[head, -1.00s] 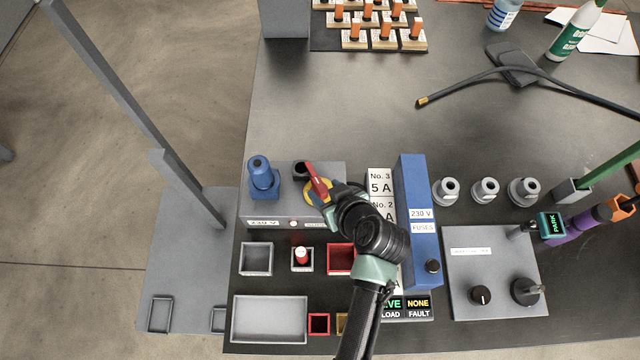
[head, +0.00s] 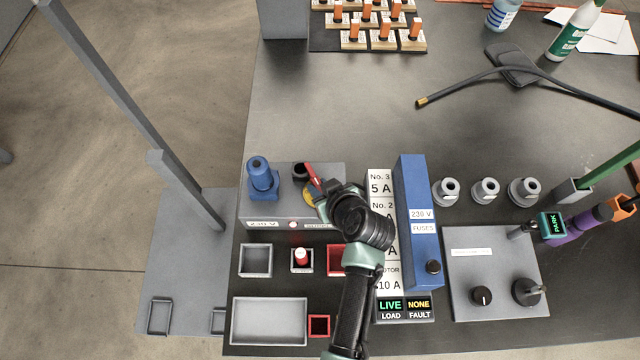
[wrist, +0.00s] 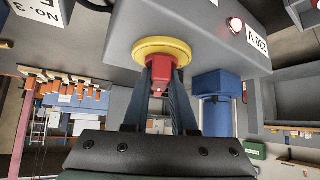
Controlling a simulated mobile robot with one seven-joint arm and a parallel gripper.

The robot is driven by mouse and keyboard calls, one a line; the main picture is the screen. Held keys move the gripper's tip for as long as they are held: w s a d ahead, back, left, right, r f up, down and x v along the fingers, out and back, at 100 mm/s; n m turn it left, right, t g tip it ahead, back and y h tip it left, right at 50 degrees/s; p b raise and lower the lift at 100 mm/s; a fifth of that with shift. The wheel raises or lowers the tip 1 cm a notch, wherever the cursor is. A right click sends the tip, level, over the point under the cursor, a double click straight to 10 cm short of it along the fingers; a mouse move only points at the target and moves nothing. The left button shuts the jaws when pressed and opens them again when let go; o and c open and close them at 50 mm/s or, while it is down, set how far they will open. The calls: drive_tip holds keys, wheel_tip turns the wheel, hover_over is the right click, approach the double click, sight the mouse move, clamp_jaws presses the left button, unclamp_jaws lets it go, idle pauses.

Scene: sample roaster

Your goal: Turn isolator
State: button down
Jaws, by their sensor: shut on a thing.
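The isolator has a red handle (head: 312,177) on a yellow round plate (head: 308,197), mounted on a grey box (head: 333,172). In the wrist view the yellow plate (wrist: 161,50) is on the box face, with the red handle (wrist: 160,70) below it. My gripper (head: 323,189) is at the handle. In the wrist view my gripper (wrist: 162,88) has its two dark fingers on either side of the red handle, shut on it. My gripper and wrist hide part of the plate and handle in the head view.
A blue plug (head: 262,178) stands left of the isolator. A blue fuse box (head: 417,190) stands right of my arm. Panel signs read LIVE (head: 390,304) and NONE (head: 418,304). Several trays lie in front.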

idle(0.4)
drive_tip(key=n+y+b, duration=0.1)
drive_tip(key=n+g+b, duration=0.1)
drive_tip(key=b, duration=0.1)
drive_tip(key=shift+w+d+f+n+y, duration=0.1)
drive_tip(key=shift+w+f+n+y, duration=0.1)
drive_tip(key=shift+n+y, duration=0.15)
drive_tip(key=n+g+y+b, duration=0.2)
drive_tip(key=n+b, duration=0.1)
drive_tip(key=shift+d+n, duration=0.1)
drive_tip(key=shift+n, duration=0.15)
drive_tip(key=n+g+y+b, duration=0.1)
drive_tip(key=n+g+b, duration=0.2)
drive_tip(key=n+b, duration=0.1)
drive_tip(key=shift+b, duration=0.35)
drive_tip(key=shift+r+n+g+b, duration=0.1)
drive_tip(key=shift+n+g+b, duration=0.8)
drive_tip(key=shift+n+b, duration=0.2)
drive_tip(key=shift+r, duration=0.1)
drive_tip(key=c, duration=0.7)
unclamp_jaws()
